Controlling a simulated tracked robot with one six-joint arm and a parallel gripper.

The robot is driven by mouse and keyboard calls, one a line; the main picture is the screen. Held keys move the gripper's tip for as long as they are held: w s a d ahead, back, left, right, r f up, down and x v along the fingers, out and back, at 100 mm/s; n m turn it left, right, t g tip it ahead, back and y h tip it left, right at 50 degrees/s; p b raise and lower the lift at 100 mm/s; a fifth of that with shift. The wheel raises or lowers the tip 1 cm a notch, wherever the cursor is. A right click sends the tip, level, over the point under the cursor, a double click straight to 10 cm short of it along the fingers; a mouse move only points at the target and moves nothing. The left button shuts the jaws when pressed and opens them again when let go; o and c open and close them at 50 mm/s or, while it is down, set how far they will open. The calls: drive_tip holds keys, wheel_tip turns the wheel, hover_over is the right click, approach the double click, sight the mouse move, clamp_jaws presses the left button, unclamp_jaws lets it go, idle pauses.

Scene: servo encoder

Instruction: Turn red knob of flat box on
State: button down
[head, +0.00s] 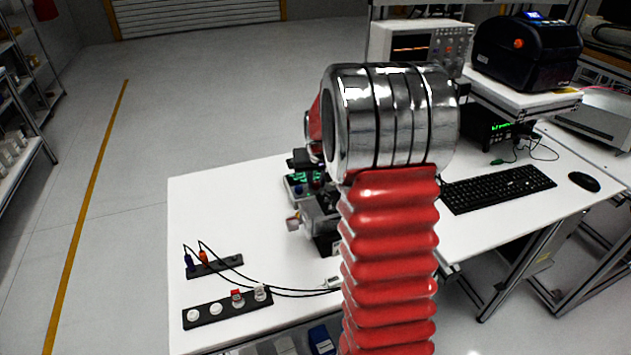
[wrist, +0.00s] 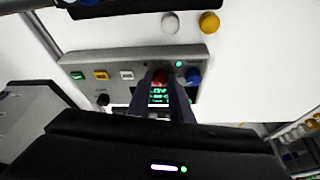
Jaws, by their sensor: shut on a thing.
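The flat box (wrist: 120,65) is grey and lies across the middle of the wrist view. Its face carries green, yellow and white buttons, a red knob (wrist: 161,76) and a blue knob (wrist: 193,76). A small green light (wrist: 179,64) glows above the knobs, and a green-lit display shows between my fingers. My gripper (wrist: 162,83) is shut on the red knob, with one dark finger on each side of it. In the head view my arm hides most of the box.
White and yellow round parts (wrist: 190,22) stand beyond the box. In the head view, two black strips (head: 228,307) with plugs, knobs and loose cables lie at the table's front left. A keyboard (head: 498,188) and mouse (head: 584,181) are at right, with instruments behind.

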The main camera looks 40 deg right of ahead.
drive_tip(key=shift+a+m, duration=0.15)
drive_tip(key=shift+m, duration=0.45)
drive_tip(key=shift+w+a+m+g+h, duration=0.15)
drive_tip(key=shift+m+g+h, duration=0.3)
drive_tip(key=shift+m, duration=0.8)
drive_tip(key=shift+w+a+m+g+h, duration=0.15)
drive_tip(key=shift+m+g+h, duration=0.25)
drive_tip(key=shift+m, duration=0.85)
drive_tip(key=shift+w+m+g+h, duration=0.2)
drive_tip(key=shift+m+g, duration=0.3)
drive_tip(key=shift+m, duration=0.85)
drive_tip(key=shift+w+m+g+h, duration=0.15)
drive_tip(key=shift+m+g, duration=0.3)
drive_tip(key=shift+m, duration=0.9)
drive_tip(key=shift+s, duration=0.1)
drive_tip(key=c, duration=1.9)
unclamp_jaws()
drive_tip(key=shift+c, duration=0.2)
drive_tip(key=o, duration=0.4)
drive_tip(key=shift+d, duration=0.1)
drive_tip(key=shift+c, duration=0.2)
drive_tip(key=shift+s+r, duration=0.1)
drive_tip(key=v, duration=1.3)
drive_tip(key=shift+a+r, duration=0.2)
drive_tip(key=shift+r, duration=0.05)
